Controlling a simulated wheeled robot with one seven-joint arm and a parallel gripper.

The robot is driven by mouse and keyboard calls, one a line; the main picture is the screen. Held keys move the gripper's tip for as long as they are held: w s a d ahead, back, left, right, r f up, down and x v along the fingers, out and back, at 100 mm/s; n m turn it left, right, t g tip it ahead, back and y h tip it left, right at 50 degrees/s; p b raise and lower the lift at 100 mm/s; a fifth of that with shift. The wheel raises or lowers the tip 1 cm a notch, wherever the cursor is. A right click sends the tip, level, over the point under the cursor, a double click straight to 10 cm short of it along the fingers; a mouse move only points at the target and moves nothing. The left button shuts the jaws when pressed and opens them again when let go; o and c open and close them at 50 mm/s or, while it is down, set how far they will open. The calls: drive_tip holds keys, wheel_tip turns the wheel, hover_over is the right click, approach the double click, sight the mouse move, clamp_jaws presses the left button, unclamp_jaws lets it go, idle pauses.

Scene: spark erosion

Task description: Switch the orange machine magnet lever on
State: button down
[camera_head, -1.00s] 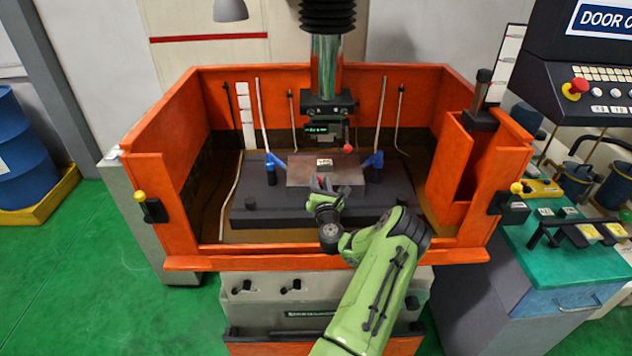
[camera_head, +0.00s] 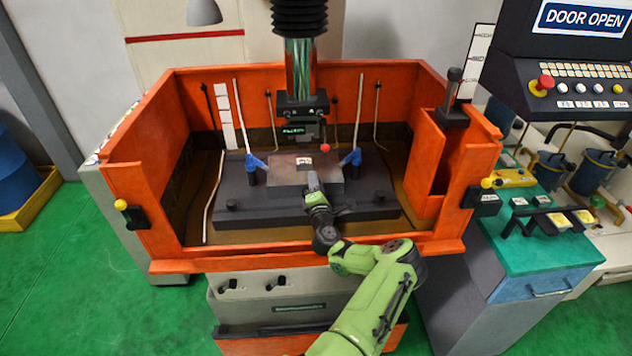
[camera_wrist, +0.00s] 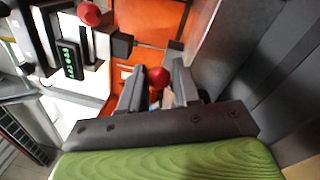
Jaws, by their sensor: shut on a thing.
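The orange machine's tank (camera_head: 200,258) holds a dark bed (camera_head: 260,213) with a flat grey plate (camera_head: 287,176) on it. My gripper (camera_head: 312,180) is at the front right part of this plate. In the wrist view my gripper (camera_wrist: 158,88) has its two dark fingers on either side of a red ball knob (camera_wrist: 158,76), shut on it. The knob looks like the end of the magnet lever; its stem is mostly hidden by the fingers. In the head view my gripper hides this knob.
The machine head (camera_head: 301,112) hangs just behind my gripper, with another red ball (camera_head: 325,147) at its side. Blue nozzles (camera_head: 252,162) flank the plate. The tank's front wall lies under my arm. A control panel (camera_head: 580,85) reads DOOR OPEN.

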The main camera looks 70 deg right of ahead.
drive_tip(key=shift+w+a+f+m, duration=0.1)
drive_tip(key=shift+f+m, duration=0.1)
drive_tip(key=shift+m, duration=0.1)
drive_tip(key=c, duration=0.8)
unclamp_jaws()
drive_tip(key=shift+a, duration=0.1)
